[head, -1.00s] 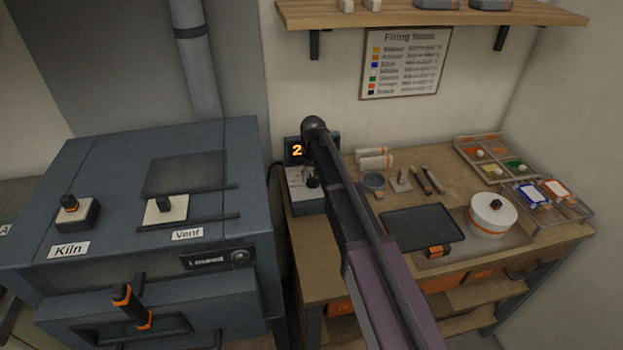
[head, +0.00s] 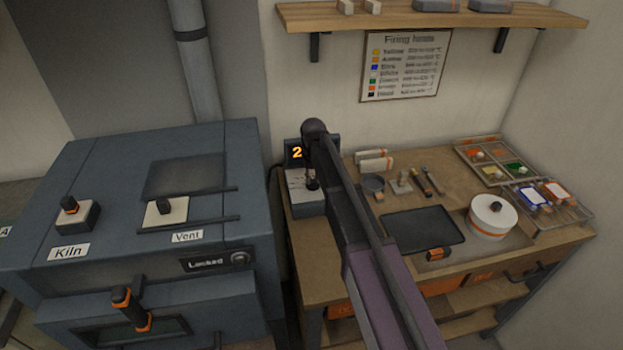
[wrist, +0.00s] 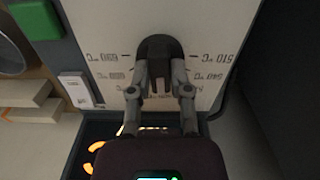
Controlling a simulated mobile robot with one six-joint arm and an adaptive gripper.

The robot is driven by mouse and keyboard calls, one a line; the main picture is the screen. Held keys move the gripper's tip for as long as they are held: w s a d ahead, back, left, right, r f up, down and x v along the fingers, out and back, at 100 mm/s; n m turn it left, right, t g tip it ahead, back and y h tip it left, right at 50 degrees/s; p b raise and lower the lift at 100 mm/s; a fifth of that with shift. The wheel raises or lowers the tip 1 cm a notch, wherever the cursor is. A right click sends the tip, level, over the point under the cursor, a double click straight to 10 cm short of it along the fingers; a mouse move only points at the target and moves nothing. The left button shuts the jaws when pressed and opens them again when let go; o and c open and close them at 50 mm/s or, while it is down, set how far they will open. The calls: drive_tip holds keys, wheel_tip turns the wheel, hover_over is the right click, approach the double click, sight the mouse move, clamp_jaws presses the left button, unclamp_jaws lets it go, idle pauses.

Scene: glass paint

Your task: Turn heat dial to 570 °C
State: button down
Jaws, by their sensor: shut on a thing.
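The heat dial (wrist: 159,48) is a dark knob on a pale plate (wrist: 205,25) printed with °C marks, among them 510 and 540 on the right in the wrist view. My gripper (wrist: 160,85) is shut on the dial, one finger on each side. In the head view my arm hides most of the dial; the controller box (head: 308,200) shows beside it. Its display (head: 296,153) shows an orange 2, with the other digits hidden behind my arm. The dial's pointer is too unclear to read.
The blue-grey kiln (head: 100,180) stands left of the bench, with its Locked panel (head: 217,261). On the bench, a black tray (head: 422,228), a white round pot (head: 492,215) and paint trays (head: 485,160) lie to the right. A shelf (head: 430,15) hangs above.

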drive_tip(key=shift+n, duration=2.6)
drive_tip(key=c, duration=0.6)
unclamp_jaws()
drive_tip(key=shift+o, duration=0.2)
drive_tip(key=shift+d, duration=0.1)
drive_tip(key=shift+s+d, duration=0.3)
drive_tip(key=s+d+m, duration=0.1)
drive_tip(key=s+d, duration=0.3)
drive_tip(key=s+d+m, duration=0.2)
drive_tip(key=s+d, duration=0.1)
drive_tip(key=d, duration=0.1)
drive_tip(key=s+d+m, duration=0.1)
drive_tip(key=s+d, duration=0.3)
drive_tip(key=shift+s+d, duration=0.15)
drive_tip(key=shift+s, duration=0.2)
drive_tip(key=s+d+m, duration=0.1)
drive_tip(key=s+d, duration=0.2)
drive_tip(key=s, duration=0.1)
drive_tip(key=s+d+m, duration=0.2)
drive_tip(key=s+d, duration=0.1)
drive_tip(key=s, duration=0.2)
drive_tip(key=s+d+m, duration=0.2)
drive_tip(key=s+d, duration=0.1)
drive_tip(key=s, duration=0.1)
drive_tip(key=shift+s+d, duration=0.3)
drive_tip(key=shift+s, duration=0.05)
